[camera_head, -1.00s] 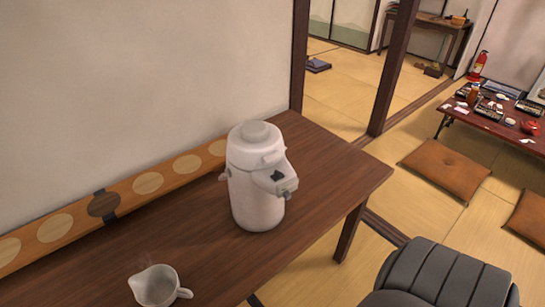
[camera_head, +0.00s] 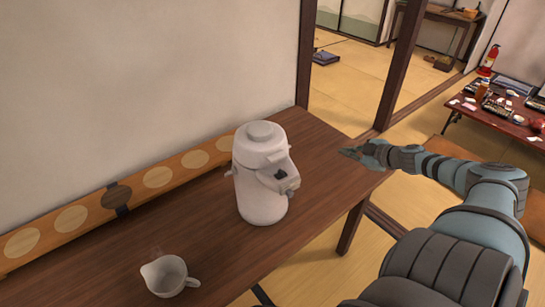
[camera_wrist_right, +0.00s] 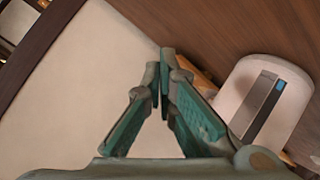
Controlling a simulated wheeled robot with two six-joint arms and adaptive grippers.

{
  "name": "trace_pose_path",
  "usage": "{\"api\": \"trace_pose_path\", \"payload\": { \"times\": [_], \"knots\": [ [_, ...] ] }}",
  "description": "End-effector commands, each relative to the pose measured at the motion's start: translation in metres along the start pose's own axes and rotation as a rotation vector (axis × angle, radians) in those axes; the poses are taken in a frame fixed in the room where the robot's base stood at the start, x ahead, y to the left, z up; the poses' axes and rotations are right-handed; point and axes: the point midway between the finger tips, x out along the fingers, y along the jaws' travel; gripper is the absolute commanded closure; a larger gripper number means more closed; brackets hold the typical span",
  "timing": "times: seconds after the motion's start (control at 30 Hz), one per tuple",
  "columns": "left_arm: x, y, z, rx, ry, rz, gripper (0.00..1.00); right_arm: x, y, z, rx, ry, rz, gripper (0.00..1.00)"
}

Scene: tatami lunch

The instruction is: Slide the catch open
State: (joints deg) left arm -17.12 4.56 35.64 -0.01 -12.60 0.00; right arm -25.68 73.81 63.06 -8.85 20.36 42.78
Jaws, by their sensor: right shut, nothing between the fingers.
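A white air pot (camera_head: 262,196) stands upright on the brown wooden table (camera_head: 330,150). In the right wrist view the gripper's fingertips (camera_wrist_right: 165,62) meet, and the white pot (camera_wrist_right: 252,86) with a grey-blue strip (camera_wrist_right: 262,108) shows at the right. My left gripper is not in view.
A steaming white jug (camera_head: 166,277) stands at the table's near edge. A wooden strip (camera_head: 90,200) with pale discs and one dark disc runs along the wall. A dark wooden post (camera_head: 305,60) rises behind the table. The table is clear between pot and gripper.

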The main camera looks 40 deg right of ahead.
Motion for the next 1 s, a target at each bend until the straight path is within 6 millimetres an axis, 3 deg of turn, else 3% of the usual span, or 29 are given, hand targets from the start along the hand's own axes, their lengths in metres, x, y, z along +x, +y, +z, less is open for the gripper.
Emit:
{"api": "trace_pose_path", "payload": {
  "times": [0.03,0.13,0.17,0.2,0.23,0.27,0.3,0.4,0.5,0.87,1.0],
  "knots": [
    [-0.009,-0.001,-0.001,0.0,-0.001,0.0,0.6,-0.004,0.023,-0.063,-0.08,0.069,-0.079,1.0],
    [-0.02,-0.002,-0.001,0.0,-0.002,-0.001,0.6,-0.024,0.029,-0.191,-0.161,0.19,-0.31,1.0],
    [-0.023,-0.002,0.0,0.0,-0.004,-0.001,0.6,-0.044,0.011,-0.239,-0.023,0.304,-0.441,1.0],
    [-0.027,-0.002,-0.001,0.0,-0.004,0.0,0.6,-0.08,-0.045,-0.256,0.016,0.327,-0.735,1.0],
    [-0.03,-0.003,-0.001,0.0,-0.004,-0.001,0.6,-0.104,-0.054,-0.262,-0.022,0.264,-0.849,1.0],
    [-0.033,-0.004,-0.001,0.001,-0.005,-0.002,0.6,-0.091,-0.057,-0.307,-0.276,0.278,-0.777,1.0],
    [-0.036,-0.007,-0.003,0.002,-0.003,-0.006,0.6,-0.073,-0.061,-0.311,-0.423,0.074,-0.823,1.0],
    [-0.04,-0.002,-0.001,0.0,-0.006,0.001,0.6,-0.091,-0.097,-0.33,-0.517,-0.075,-0.985,1.0],
    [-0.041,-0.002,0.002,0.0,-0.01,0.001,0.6,-0.104,-0.112,-0.332,-0.542,-0.146,-1.054,1.0],
    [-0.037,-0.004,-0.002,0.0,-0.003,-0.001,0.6,-0.105,-0.115,-0.33,-0.542,-0.156,-1.064,1.0],
    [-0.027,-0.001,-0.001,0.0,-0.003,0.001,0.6,-0.099,-0.125,-0.325,-0.544,-0.157,-1.065,1.0]
  ]
}}
